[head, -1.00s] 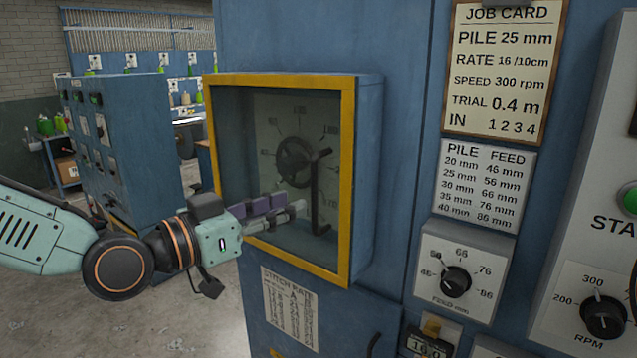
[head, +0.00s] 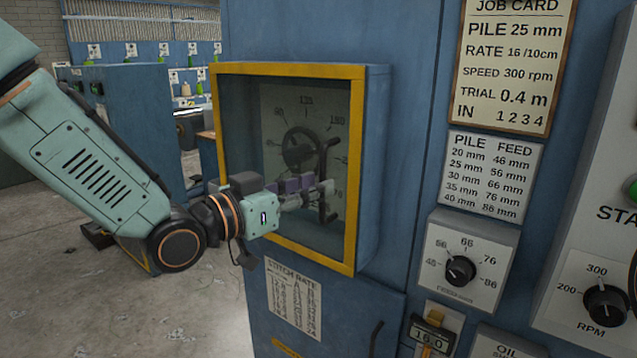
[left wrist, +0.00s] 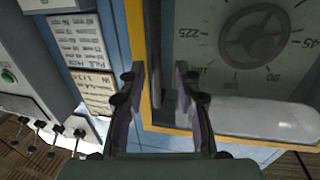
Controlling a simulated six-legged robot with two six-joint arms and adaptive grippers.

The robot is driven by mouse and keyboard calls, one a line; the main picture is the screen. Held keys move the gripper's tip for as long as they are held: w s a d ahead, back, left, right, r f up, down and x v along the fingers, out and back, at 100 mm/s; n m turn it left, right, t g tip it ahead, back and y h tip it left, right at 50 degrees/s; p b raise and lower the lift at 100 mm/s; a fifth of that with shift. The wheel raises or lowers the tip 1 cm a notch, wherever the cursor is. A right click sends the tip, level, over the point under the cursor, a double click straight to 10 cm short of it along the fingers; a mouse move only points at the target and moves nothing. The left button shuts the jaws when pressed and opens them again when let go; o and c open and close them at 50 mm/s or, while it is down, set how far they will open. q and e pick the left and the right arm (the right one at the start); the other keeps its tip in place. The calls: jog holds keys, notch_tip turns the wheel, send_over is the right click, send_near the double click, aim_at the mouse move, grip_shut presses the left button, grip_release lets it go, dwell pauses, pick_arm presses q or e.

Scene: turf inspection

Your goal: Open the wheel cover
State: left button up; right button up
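The wheel cover is a clear pane in a yellow frame (head: 357,150) on a blue box. It looks closed. Behind it are a dark handwheel (head: 297,150) and a numbered dial. A dark upright bar handle (head: 323,160) stands on the pane. My left gripper (head: 322,190) is at the handle's lower half. In the left wrist view its two fingers (left wrist: 159,75) are apart, with the dark handle (left wrist: 156,55) between them and gaps showing at the sides. The handwheel (left wrist: 255,38) also shows there. My right gripper is not in view.
Right of the cover are a job card (head: 505,65), a pile-feed table (head: 490,173), a feed knob (head: 461,270) and an RPM knob (head: 606,305). A stitch-rate sheet (head: 293,298) is below the cover. Open floor lies to the left.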

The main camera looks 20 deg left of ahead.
aim_at(325, 219)
pick_arm(q)
jog(key=shift+w+d, duration=1.05)
jog(key=shift+d, duration=0.05)
jog(key=shift+s+a, duration=0.15)
jog(key=shift+a, duration=0.35)
jog(key=shift+c, duration=0.3)
jog(key=shift+d, duration=0.35)
jog(key=c, duration=0.4)
jog(key=shift+w, duration=0.2)
jog(key=shift+c, duration=1.1)
jog(key=shift+s+a, duration=0.15)
jog(key=shift+a, duration=0.05)
grip_shut()
jog(key=shift+d, duration=0.1)
